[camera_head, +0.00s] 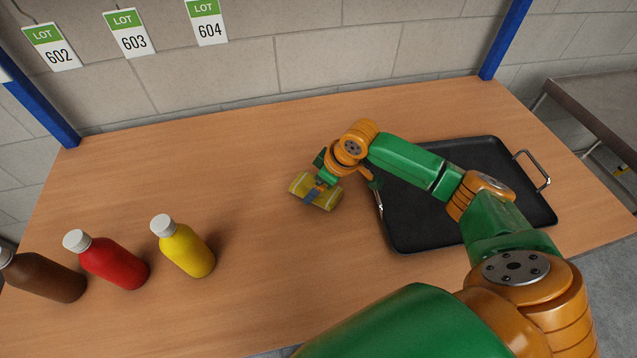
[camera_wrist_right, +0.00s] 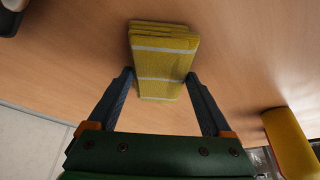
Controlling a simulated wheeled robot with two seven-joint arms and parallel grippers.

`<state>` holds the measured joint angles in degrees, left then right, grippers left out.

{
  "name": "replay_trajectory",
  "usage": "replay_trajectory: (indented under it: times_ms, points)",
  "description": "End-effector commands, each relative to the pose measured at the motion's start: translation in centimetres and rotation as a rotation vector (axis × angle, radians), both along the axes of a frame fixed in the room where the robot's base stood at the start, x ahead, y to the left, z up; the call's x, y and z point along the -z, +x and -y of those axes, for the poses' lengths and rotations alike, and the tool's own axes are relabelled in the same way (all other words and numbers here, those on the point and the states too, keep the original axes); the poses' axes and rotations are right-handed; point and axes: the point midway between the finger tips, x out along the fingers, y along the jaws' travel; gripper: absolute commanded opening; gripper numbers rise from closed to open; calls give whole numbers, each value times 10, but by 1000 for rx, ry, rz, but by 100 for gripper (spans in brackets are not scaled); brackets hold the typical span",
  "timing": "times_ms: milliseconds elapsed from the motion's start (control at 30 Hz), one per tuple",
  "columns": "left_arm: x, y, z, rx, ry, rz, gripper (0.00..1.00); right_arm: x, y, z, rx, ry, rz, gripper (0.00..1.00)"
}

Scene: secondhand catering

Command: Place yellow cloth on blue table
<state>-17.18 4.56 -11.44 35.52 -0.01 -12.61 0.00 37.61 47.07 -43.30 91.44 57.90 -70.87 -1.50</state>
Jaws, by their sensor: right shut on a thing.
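The yellow cloth (camera_head: 330,200) is a folded block with pale stripes, over the middle of the wood-topped table (camera_head: 240,150), which has blue uprights. My right gripper (camera_head: 314,190) is shut on the cloth from above. In the right wrist view the cloth (camera_wrist_right: 163,52) sits between the two dark fingertips (camera_wrist_right: 161,78). I cannot tell whether the cloth touches the tabletop or is just above it. My left gripper is not in view.
A black tray (camera_head: 415,239) with metal handles lies on the right, partly under my right arm. Brown (camera_head: 45,277), red (camera_head: 115,264) and yellow (camera_head: 186,248) bottles stand front left. The table's back left is clear. Lot cards (camera_head: 130,33) hang on the wall behind.

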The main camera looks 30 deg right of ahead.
Motion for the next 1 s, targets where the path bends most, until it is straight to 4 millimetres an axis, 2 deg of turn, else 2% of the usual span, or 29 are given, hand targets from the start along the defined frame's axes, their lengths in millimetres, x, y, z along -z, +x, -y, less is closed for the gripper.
replay_trajectory:
  times_ms: [200,233,267,567,667,1000]
  points:
    - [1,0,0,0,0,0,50,3,0,0,1,1,-1,32]
    - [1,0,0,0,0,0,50,2,0,0,0,0,0,92]
    - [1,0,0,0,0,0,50,2,0,0,0,0,0,100]
    - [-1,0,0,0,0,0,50,-3,0,0,1,1,2,100]
    - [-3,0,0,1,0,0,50,-18,-5,4,-1,0,3,100]
    - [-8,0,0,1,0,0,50,-93,-32,20,1,0,4,100]
